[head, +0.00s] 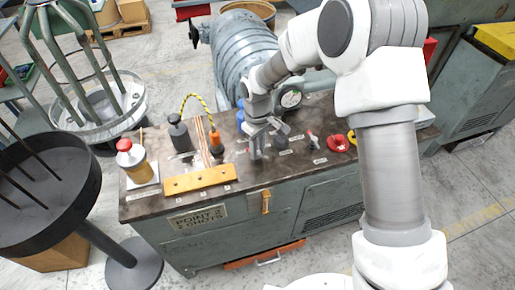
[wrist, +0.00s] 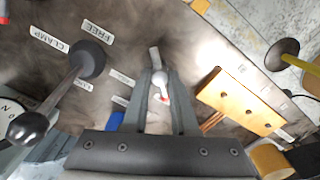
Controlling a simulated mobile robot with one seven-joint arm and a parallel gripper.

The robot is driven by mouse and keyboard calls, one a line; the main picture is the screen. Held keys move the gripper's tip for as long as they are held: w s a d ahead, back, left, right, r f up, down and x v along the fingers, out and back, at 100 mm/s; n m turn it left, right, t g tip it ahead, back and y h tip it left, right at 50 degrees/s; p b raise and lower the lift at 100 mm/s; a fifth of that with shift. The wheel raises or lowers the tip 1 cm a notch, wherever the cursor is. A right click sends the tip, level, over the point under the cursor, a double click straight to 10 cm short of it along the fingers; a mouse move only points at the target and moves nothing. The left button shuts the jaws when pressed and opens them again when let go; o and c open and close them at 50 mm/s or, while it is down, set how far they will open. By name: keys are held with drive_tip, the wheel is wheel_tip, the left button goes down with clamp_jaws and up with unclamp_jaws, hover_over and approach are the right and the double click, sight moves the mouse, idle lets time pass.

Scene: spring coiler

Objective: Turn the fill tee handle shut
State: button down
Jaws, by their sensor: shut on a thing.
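My gripper (wrist: 161,78) is shut on a small pale handle (wrist: 159,80) with a rounded end, which I take to be the fill tee handle. A bit of red shows beneath it between the fingers. Its lower part and the valve body are hidden by the fingers and palm, so its exact angle is hard to tell. In the head view my gripper (head: 257,138) is low over the middle of the bench top, behind the front edge, and hides the handle there.
A dark-knobbed lever (wrist: 87,59) by FREE and CLAMP labels stands left of my gripper in the wrist view. A drilled orange block (wrist: 240,102) lies right. In the head view, a red-capped bottle (head: 131,160) stands left and a red ring (head: 339,144) lies right on the bench.

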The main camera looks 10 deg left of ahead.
drive_tip(key=c, duration=0.7)
unclamp_jaws()
wheel_tip(320, 180, up, 18)
drive_tip(key=p, duration=0.1)
drive_tip(key=shift+f+p, duration=0.25)
drive_tip(key=shift+p, duration=0.1)
